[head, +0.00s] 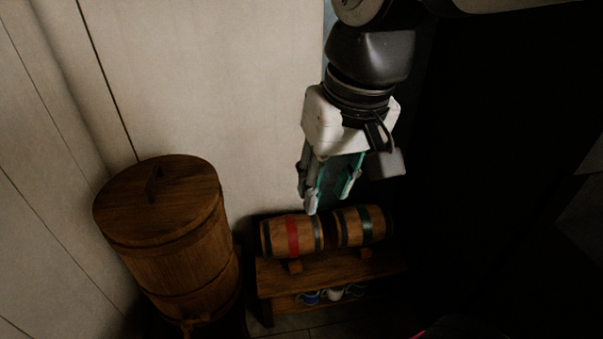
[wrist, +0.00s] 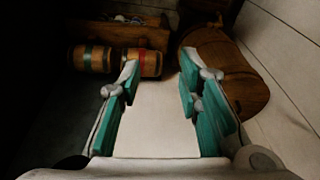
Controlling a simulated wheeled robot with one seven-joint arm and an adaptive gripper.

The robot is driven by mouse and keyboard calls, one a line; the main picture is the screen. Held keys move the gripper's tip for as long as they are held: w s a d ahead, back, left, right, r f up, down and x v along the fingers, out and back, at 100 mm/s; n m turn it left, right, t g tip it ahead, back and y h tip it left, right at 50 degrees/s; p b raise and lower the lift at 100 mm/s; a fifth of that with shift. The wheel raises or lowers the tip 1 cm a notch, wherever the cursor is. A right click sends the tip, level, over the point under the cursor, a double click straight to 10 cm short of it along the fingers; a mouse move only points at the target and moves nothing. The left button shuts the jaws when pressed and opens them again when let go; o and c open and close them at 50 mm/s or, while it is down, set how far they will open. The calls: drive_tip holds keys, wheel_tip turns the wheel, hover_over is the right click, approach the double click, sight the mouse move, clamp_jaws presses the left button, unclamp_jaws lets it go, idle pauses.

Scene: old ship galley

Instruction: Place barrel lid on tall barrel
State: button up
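The tall barrel (head: 185,265) is brown wood and stands upright at the left in the head view. The round wooden barrel lid (head: 160,205), with a small dark handle, lies on its top and looks about level. In the wrist view, the tall barrel (wrist: 215,50) is at the right, partly behind a finger. My gripper (head: 328,200) is to the right of the tall barrel, pointing down, apart from the lid. Its teal-padded fingers are spread, with nothing between them in the wrist view (wrist: 160,65).
Two small kegs, one with a red band (head: 292,236) and one with a green band (head: 362,226), lie on a low wooden rack (head: 330,268) below my gripper. Mugs (head: 333,294) sit underneath. A pale wall (head: 220,90) stands behind; the right side is dark.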

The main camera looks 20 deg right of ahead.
drive_tip(key=s+d+f+n, duration=0.1)
drive_tip(key=s+f, duration=0.2)
drive_tip(key=s, duration=0.7)
drive_tip(key=shift+d+f+g, duration=0.15)
drive_tip(key=shift+f+g, duration=0.05)
drive_tip(key=shift+g, duration=0.1)
drive_tip(key=shift+s, duration=0.1)
wheel_tip(320, 180, up, 12)
drive_tip(key=t+p, duration=0.2)
drive_tip(key=p, duration=0.8)
drive_tip(key=shift+d+f, duration=0.2)
drive_tip(key=shift+f, duration=0.05)
